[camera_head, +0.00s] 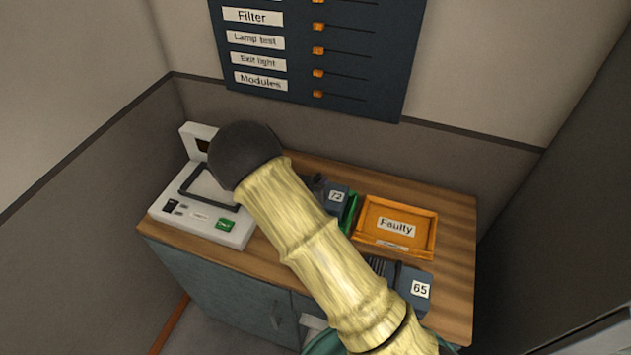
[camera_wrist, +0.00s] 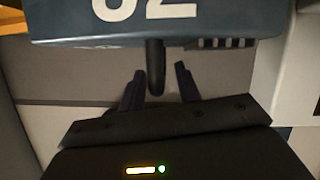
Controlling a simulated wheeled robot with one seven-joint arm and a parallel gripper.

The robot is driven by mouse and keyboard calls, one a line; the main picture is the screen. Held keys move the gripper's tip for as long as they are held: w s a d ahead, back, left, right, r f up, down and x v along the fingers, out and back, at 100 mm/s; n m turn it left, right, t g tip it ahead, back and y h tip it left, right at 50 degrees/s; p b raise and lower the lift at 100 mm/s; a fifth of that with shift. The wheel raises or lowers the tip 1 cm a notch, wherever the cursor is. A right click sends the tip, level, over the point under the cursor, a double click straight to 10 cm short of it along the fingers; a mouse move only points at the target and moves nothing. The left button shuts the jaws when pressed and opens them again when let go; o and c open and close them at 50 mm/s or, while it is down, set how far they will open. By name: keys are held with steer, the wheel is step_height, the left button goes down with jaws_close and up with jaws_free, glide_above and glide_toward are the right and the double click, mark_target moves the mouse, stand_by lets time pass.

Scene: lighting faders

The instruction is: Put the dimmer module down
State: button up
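In the wrist view a blue-grey dimmer module (camera_wrist: 215,24) fills the top edge. Its white number is cut off; it ends in 2. A dark handle (camera_wrist: 156,66) sticks out from it towards my gripper (camera_wrist: 159,78). My two fingers stand apart on either side of the handle, with a visible gap on both sides. In the head view my arm hides the gripper. A module marked 72 (camera_head: 337,196) sits on the wooden counter behind my arm, and one marked 65 (camera_head: 419,288) lies at the front right.
An orange tray labelled Faulty (camera_head: 426,241) is at the back right of the counter (camera_head: 455,262). A dark fader panel (camera_head: 300,50) hangs on the wall. The counter's right strip is clear.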

steer(key=shift+r, duration=0.1)
steer(key=b+v, duration=0.1)
steer(key=v, duration=1.1)
stand_by(0.5)
steer(key=s+d+r+n+g+y, duration=0.1)
steer(key=s+d+r+g+y, duration=0.2)
steer(key=s+d, duration=0.4)
steer(key=s+d+r+n+g+y, duration=0.1)
steer(key=s+d+r+g+y, duration=0.2)
steer(key=s+d+g, duration=0.3)
steer(key=s+d+r, duration=0.1)
steer(key=s+d, duration=0.1)
steer(key=d, duration=0.2)
steer(key=shift+r+n+g, duration=0.3)
steer(key=shift+r+n, duration=0.1)
